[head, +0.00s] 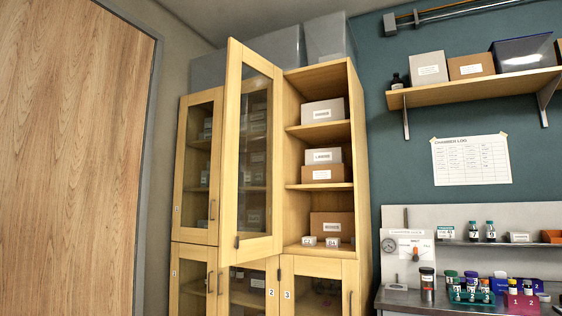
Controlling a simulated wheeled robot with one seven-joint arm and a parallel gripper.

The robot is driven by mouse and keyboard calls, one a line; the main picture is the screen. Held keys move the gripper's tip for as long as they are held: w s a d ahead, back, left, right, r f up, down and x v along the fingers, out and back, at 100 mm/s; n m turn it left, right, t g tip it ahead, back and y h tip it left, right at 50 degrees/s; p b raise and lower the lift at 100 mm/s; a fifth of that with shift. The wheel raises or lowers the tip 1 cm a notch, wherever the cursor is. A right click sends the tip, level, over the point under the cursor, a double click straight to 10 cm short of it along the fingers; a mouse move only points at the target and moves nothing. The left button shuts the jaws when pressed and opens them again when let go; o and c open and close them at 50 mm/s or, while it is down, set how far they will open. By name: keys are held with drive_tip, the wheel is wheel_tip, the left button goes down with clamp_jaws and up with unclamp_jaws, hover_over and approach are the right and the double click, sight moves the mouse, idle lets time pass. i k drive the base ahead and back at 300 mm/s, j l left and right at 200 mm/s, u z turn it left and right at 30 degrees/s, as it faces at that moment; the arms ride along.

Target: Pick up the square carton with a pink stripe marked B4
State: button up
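Two small white cartons stand side by side at the front of the lowest visible shelf in the tall wooden cabinet (293,215). The right one (333,242) carries a label that seems to read B4; a pink stripe on it is too small to make out. The left carton (309,241) has a different mark, perhaps C2. A brown box (345,224) stands behind them. The cabinet's upper glazed door (232,150) stands open, swung to the left of the shelves. My gripper is not in view.
Boxes fill the shelves above. The lower cabinet doors (318,290) are closed. A wall shelf (475,90) with boxes juts out at right. Below it, a steel bench (400,297) holds vial racks, jars and a dial panel (408,250). A wooden door (65,150) is at left.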

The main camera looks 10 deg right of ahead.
sight(335, 242)
drive_tip(key=i+j+z, duration=0.1)
drive_tip(key=j+z, duration=0.3)
drive_tip(key=i+j+z, duration=0.1)
drive_tip(key=z, duration=0.25)
drive_tip(key=j+z, duration=0.5)
drive_tip(key=j, duration=0.55)
drive_tip(key=j+z, duration=0.15)
drive_tip(key=j, duration=0.5)
drive_tip(key=k+j+z, duration=0.1)
drive_tip(key=j, duration=0.55)
drive_tip(key=k+j+z, duration=0.1)
drive_tip(key=j, duration=0.9)
drive_tip(key=k+j, duration=0.1)
drive_tip(key=j, duration=0.3)
drive_tip(key=i+l+u, duration=0.15)
drive_tip(key=l, duration=0.5)
drive_tip(key=i+l+u, duration=0.15)
drive_tip(key=l, duration=0.5)
drive_tip(key=l+u, duration=0.2)
drive_tip(key=l, duration=0.5)
